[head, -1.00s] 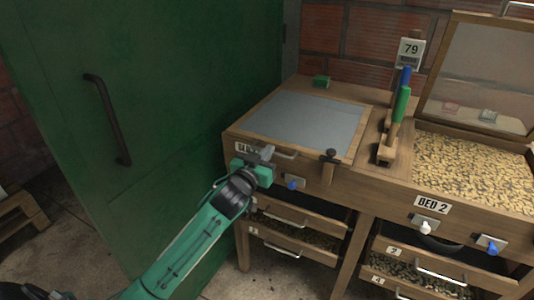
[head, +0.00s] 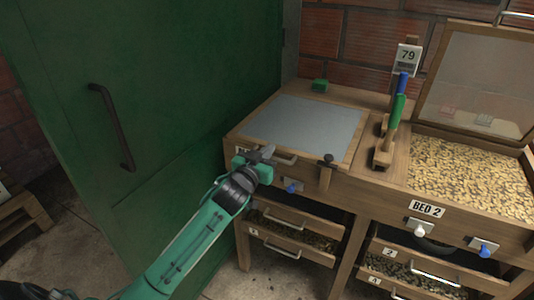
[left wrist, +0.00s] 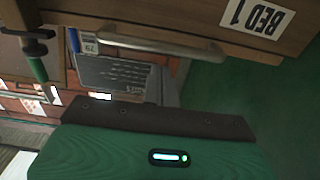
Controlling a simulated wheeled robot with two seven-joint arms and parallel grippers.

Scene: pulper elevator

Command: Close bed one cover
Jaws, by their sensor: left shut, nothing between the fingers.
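The bed one cover (head: 303,126), a grey panel in a wooden frame, lies flat over the left bed of the wooden bench. A metal bar handle (head: 280,159) runs along its front edge, and a bar handle also shows in the left wrist view (left wrist: 160,37) by the BED 1 label (left wrist: 257,15). My left gripper (head: 264,153) is shut and empty at the front left of the cover, close to the handle's left end. My right gripper is out of view.
The BED 2 cover (head: 482,75) stands raised over a bed of beans (head: 470,173). A stand with blue and green handles (head: 397,110) is between the beds. A green door (head: 170,110) is close on the left. Drawers (head: 290,225) lie below.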

